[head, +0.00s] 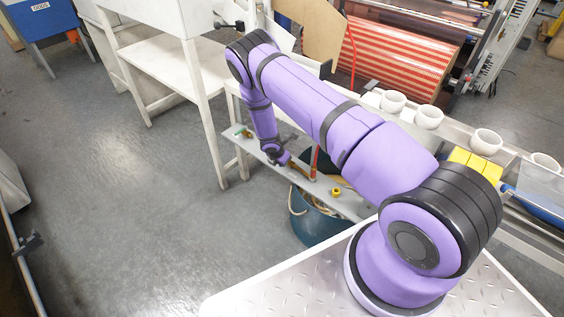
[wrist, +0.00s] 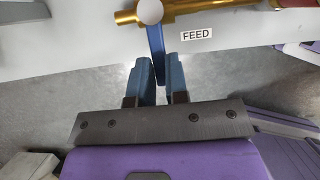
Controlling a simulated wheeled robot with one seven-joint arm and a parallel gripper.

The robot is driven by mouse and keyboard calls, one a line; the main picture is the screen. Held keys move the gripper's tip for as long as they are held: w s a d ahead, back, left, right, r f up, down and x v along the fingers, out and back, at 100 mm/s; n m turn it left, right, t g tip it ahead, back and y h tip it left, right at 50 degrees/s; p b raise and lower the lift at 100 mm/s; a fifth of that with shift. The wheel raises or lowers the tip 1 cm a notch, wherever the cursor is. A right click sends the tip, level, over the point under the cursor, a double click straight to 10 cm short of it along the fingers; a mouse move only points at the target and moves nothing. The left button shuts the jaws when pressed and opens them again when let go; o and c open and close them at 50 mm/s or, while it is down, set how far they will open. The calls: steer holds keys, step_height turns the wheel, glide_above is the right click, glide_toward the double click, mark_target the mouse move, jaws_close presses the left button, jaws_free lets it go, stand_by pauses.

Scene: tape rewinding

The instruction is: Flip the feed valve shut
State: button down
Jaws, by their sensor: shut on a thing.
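The feed valve (wrist: 188,8) is a brass body lying along a pale panel at the top of the wrist view, with a round white cap on its pivot. A "FEED" label (wrist: 196,33) sits just below it. Its blue lever (wrist: 155,38) points down from the cap, roughly crosswise to the brass body. My gripper (wrist: 158,68) is shut on the lever's lower end, with a blue finger on each side. In the head view my gripper (head: 279,158) is at the narrow grey shelf, where the valve is small and partly hidden.
A red pipe (head: 315,160) rises close right of my gripper. Another brass fitting (head: 336,191) sits farther right on the shelf (head: 349,205). A dark blue bucket (head: 316,228) stands below. White cups (head: 428,117) and a yellow block (head: 476,163) line the machine.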

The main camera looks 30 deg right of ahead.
steer(key=c, duration=1.1)
jaws_free()
steer(key=v, duration=1)
steer(key=shift+s+a+r, duration=0.1)
steer(key=shift+a+r, duration=0.1)
steer(key=shift+r, duration=0.15)
steer(key=shift+r, duration=0.1)
